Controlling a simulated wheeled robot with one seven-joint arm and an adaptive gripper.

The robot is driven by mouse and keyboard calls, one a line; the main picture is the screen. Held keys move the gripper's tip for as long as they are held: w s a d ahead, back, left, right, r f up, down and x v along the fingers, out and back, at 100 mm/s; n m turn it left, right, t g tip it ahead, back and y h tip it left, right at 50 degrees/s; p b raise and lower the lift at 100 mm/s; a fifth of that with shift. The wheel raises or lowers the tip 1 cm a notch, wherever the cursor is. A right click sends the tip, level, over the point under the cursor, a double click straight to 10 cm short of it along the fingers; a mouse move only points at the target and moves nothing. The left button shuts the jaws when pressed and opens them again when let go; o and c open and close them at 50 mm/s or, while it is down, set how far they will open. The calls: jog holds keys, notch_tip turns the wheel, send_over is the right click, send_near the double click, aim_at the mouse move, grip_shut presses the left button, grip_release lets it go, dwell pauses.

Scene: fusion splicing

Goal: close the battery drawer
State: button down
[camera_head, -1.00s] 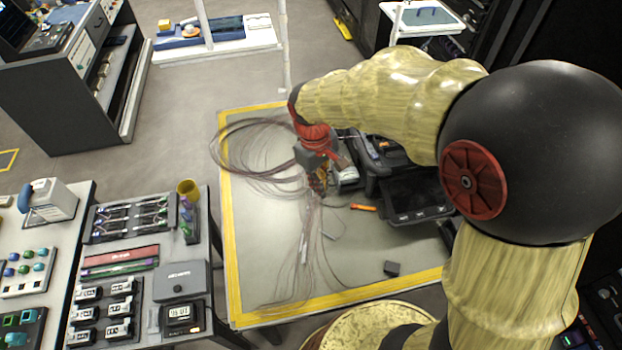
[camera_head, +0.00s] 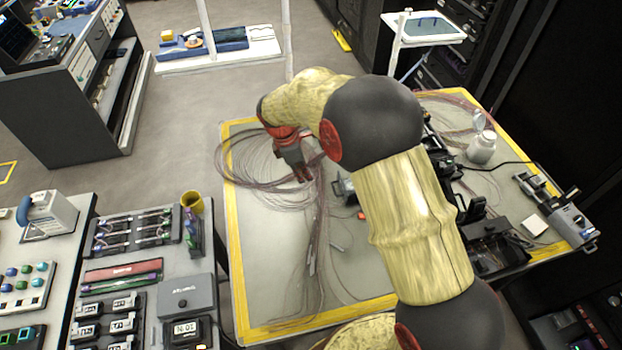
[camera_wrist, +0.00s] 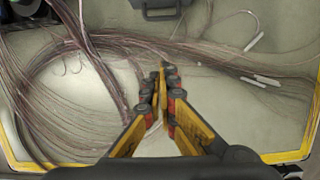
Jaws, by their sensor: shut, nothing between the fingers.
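A dark grey part with a handle-like loop (camera_wrist: 158,10) shows at the top edge of the wrist view, cut off by the frame. It may be the battery drawer; how far it stands out cannot be told. In the head view a dark grey block (camera_head: 342,186) peeks out left of my arm and looks like the same part. The splicing machine behind it is mostly hidden by my arm. My gripper (camera_head: 303,176) is shut and empty, to the left of that block and apart from it, above the fibre bundle. Its closed fingertips (camera_wrist: 164,72) point toward the handle in the wrist view.
Thin brown fibres (camera_head: 250,160) lie coiled across the left of the yellow-edged table (camera_head: 275,270). A white bottle (camera_head: 482,148), a black open case (camera_head: 500,255) and a grey tool (camera_head: 565,215) stand on the right. A tool bench (camera_head: 220,270) is at the lower left.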

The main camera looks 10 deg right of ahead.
jog(key=b+x, duration=0.2)
jog(key=x, duration=0.6)
jog(key=shift+d+f+b, duration=0.15)
jog(key=shift+f+b, duration=0.1)
jog(key=shift+b, duration=0.15)
jog(key=d+b, duration=0.1)
jog(key=d, duration=0.2)
jog(key=shift+s+r, duration=0.1)
jog(key=shift+r, duration=0.05)
jog(key=shift+d+r, duration=0.15)
jog(key=shift+d, duration=0.35)
jog(key=shift+d, duration=0.25)
jog(key=d+p, duration=0.3)
jog(key=d, duration=0.5)
jog(key=shift+d+r+p, duration=0.15)
jog(key=shift+d+p, duration=0.05)
jog(key=shift+p, duration=0.2)
jog(key=shift+d, duration=0.35)
